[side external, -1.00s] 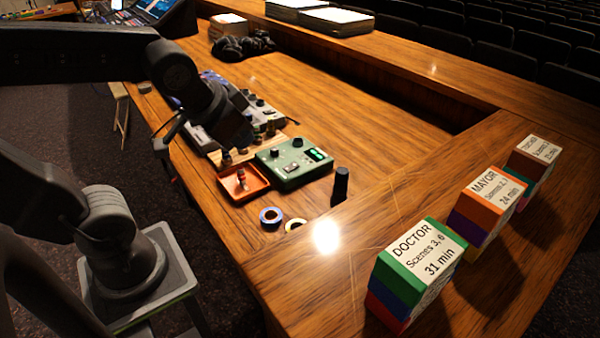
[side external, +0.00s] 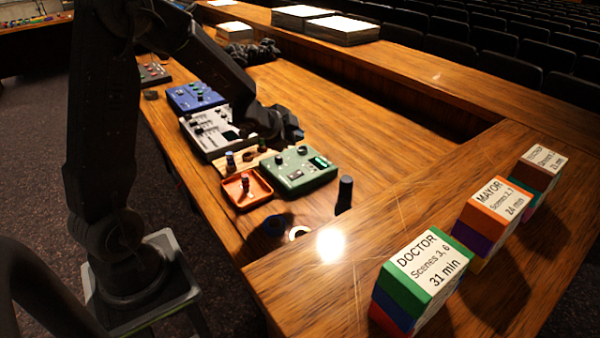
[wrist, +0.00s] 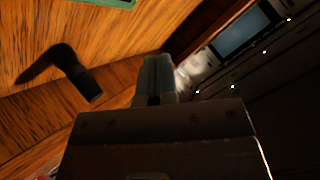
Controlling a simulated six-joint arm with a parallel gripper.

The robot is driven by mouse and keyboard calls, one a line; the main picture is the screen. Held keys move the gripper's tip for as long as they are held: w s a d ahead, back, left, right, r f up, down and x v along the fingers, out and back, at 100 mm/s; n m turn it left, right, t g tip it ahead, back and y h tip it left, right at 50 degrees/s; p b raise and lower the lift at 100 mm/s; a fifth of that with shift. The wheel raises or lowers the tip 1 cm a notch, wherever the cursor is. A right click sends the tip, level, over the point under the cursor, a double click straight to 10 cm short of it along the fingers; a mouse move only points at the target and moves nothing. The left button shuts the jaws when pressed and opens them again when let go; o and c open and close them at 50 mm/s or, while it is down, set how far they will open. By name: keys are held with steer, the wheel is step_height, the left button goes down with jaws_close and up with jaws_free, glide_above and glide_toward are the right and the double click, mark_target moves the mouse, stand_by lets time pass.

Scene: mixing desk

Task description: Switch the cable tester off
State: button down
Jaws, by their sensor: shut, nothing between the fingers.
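A green box with knobs (side external: 300,168), which I take to be the cable tester, lies on the desk in the side view. Its small display (side external: 319,162) glows green, and a dark switch sits on its top face; the switch's position is too small to tell. Only a green edge (wrist: 105,2) shows at the top of the wrist view. My gripper (side external: 296,133) is above and just behind the box in the side view, apart from it. In the wrist view the fingers (wrist: 158,68) are together with nothing between them.
An orange tray (side external: 260,190) with a small item touches or nearly touches the box's left side. A black upright cylinder (side external: 344,190) stands to its right, tape rolls in front. Grey (side external: 205,140) and blue (side external: 195,97) devices lie behind. Labelled blocks (side external: 425,270) stand at right.

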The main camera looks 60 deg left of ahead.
mark_target(300, 174)
steer(key=shift+f, duration=0.15)
steer(key=shift+w+f, duration=0.2)
steer(key=shift+f, duration=1.25)
steer(key=shift+w+f, duration=0.2)
steer(key=shift+f, duration=1.25)
steer(key=shift+w+f, duration=0.2)
steer(key=shift+f, duration=1.25)
steer(key=shift+f, duration=0.1)
steer(key=shift+f, duration=0.3)
steer(key=shift+w+f, duration=0.1)
steer(key=shift+f, duration=0.25)
steer(key=shift+r, duration=0.1)
steer(key=shift+r, duration=0.65)
steer(key=shift+r, duration=0.1)
steer(key=shift+s+r, duration=0.2)
steer(key=shift+r, duration=1)
steer(key=shift+s+r, duration=0.2)
steer(key=shift+r, duration=1)
